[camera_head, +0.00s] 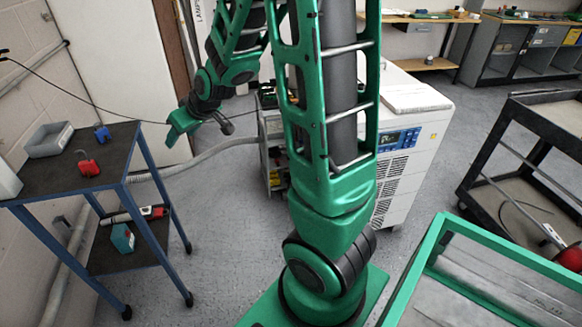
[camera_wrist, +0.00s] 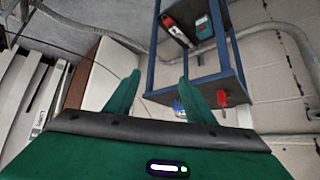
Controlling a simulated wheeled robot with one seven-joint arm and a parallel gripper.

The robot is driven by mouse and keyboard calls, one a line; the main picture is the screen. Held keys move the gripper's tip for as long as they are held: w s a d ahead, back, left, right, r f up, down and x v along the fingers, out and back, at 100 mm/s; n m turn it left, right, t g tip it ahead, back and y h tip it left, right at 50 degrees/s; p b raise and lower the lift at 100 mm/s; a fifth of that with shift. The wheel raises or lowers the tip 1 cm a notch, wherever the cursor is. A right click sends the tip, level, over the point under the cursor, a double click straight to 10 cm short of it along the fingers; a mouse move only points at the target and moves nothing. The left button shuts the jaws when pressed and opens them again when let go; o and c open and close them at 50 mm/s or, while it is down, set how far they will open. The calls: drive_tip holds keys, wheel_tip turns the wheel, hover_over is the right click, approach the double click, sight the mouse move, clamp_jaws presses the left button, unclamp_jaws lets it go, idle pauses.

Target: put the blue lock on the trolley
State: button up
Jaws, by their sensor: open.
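The small blue lock (camera_head: 102,133) sits on the dark top of the blue-framed wheeled stand (camera_head: 60,166), near its far right part. A red lock (camera_head: 88,163) lies closer to the front of the same top. My gripper (camera_head: 180,128) hangs in the air to the right of the stand, apart from it. In the wrist view my gripper (camera_wrist: 158,95) shows two spread green fingers with nothing between them.
A grey bin (camera_head: 48,141) stands on the same top. The stand's lower shelf (camera_head: 110,254) holds a teal box and a red tool. A black two-level trolley (camera_head: 545,112) is at the right, a green-framed trolley (camera_head: 440,262) at front right. A white cabinet (camera_head: 408,170) stands behind my arm.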

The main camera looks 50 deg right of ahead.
drive_tip(key=s+d+r+m+g, duration=0.1)
drive_tip(key=s+d+m+g, duration=0.1)
drive_tip(key=s, duration=0.9)
drive_tip(key=s+d+r+m+g, duration=0.1)
drive_tip(key=s+m+g, duration=0.2)
drive_tip(key=s, duration=0.9)
drive_tip(key=s+d+r+m+g+h, duration=0.1)
drive_tip(key=s+d+m+g, duration=0.1)
drive_tip(key=s, duration=1)
drive_tip(key=shift+s+d+r+g, duration=0.25)
drive_tip(key=shift+d+g, duration=0.1)
drive_tip(key=shift+g, duration=0.45)
drive_tip(key=shift+w+f, duration=0.25)
drive_tip(key=shift+w, duration=0.45)
